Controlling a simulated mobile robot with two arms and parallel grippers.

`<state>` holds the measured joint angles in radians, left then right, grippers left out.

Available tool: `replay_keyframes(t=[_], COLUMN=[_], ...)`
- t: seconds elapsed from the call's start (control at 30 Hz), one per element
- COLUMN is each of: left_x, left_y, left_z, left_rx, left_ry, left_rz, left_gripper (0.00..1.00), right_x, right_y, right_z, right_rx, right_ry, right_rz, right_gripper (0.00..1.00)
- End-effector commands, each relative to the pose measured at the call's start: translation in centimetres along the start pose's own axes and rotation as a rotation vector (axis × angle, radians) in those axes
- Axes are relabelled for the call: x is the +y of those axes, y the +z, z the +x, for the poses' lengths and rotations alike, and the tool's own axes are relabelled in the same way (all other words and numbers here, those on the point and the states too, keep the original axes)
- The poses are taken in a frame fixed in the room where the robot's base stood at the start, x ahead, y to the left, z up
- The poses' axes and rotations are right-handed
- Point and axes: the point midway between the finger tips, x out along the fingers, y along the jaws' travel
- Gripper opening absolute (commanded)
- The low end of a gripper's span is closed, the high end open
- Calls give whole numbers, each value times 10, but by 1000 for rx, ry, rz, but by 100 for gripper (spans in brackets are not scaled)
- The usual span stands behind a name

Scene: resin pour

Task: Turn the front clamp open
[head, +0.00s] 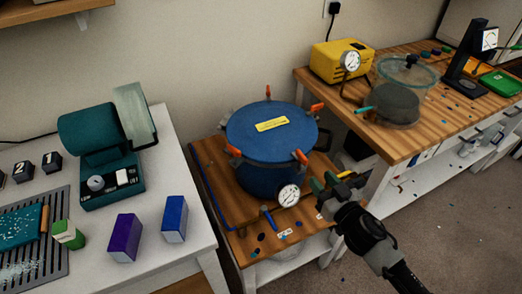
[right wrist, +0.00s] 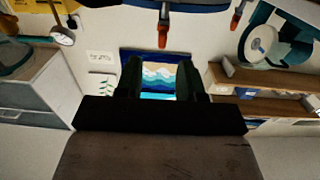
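A blue pressure pot (head: 270,175) with a domed lid (head: 255,118) stands on a low wooden stand. Orange-handled clamps sit around its rim: a back clamp (head: 268,91), a right clamp (head: 317,106), a front-right clamp (head: 301,156) and a front-left clamp (head: 233,151). I cannot tell which is called front. My right gripper (head: 325,183) is open and empty, right of the pot's gauge and a little apart from the front-right clamp. Its two dark fingers stand apart in the right wrist view (right wrist: 160,78); orange handles (right wrist: 164,12) show above them. My left gripper is out of view.
A round gauge (head: 288,195) is on the pot's front. The right bench holds a yellow pump (head: 342,61) and a glass chamber (head: 398,98); its near corner is close to my right arm. The left white table (head: 185,262) holds a teal machine (head: 100,150) and boxes.

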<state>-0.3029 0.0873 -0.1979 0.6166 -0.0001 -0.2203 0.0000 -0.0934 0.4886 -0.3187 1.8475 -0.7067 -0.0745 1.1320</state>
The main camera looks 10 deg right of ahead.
Motion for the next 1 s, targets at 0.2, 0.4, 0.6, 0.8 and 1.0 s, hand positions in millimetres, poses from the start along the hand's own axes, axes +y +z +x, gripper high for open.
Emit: replay_keyframes(t=[0.2,0.4,0.6,0.8,1.0], left_x=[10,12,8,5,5], left_y=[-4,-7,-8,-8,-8], left_z=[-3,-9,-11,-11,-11], left_rx=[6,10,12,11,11], left_ry=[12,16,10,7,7], left_rz=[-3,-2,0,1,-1], left_gripper=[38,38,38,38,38], right_x=[-3,-3,-4,-4,-4], right_y=[-11,-12,-11,-10,-10], right_z=[17,56,89,106,108], right_rx=[21,21,19,18,17], right_ry=[-11,-11,-11,-10,-11], right_rz=[3,1,2,2,2], right_gripper=[38,38,38,38,38])
